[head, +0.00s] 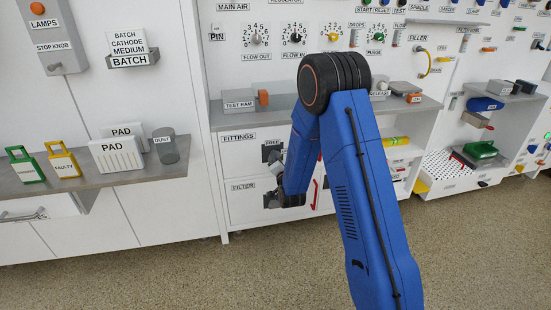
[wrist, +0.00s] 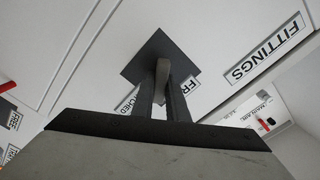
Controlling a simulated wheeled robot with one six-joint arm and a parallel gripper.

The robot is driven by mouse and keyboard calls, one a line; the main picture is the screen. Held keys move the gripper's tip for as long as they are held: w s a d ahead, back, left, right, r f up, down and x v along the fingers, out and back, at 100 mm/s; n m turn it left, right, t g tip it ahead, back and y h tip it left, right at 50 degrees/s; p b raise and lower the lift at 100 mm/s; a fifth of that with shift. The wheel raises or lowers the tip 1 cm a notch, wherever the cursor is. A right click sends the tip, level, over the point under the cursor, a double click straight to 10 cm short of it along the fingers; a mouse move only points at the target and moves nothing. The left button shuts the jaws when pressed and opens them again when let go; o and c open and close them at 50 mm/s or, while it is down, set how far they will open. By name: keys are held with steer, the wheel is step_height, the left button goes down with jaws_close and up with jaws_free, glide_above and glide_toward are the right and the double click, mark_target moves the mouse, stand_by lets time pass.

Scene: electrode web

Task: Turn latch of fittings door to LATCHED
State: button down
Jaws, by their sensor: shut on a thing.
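The fittings door (head: 240,165) is a white panel low on the wall unit, flat in its frame, with a FITTINGS label that also shows in the wrist view (wrist: 265,49). My gripper (wrist: 163,92) is shut on this handle, one dark finger on each side. A FREE label (wrist: 192,87) lies right of the fingers. A label ending in "TCHED" (wrist: 128,102) lies on the left, partly hidden. In the head view my arm hides much of the latch.
The filter door (head: 240,205), with its own dark latch, is just below. A grey shelf with a TEST RAM block (head: 238,100) juts out above. A red handle (head: 315,192) is right of my wrist. The floor in front is clear.

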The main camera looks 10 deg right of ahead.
steer(key=m, duration=0.7)
steer(key=shift+d+f, duration=0.1)
steer(key=shift+f, duration=0.15)
stand_by(0.3)
steer(key=c, duration=1.7)
jaws_free()
steer(key=shift+c, duration=0.2)
steer(key=shift+s, duration=0.1)
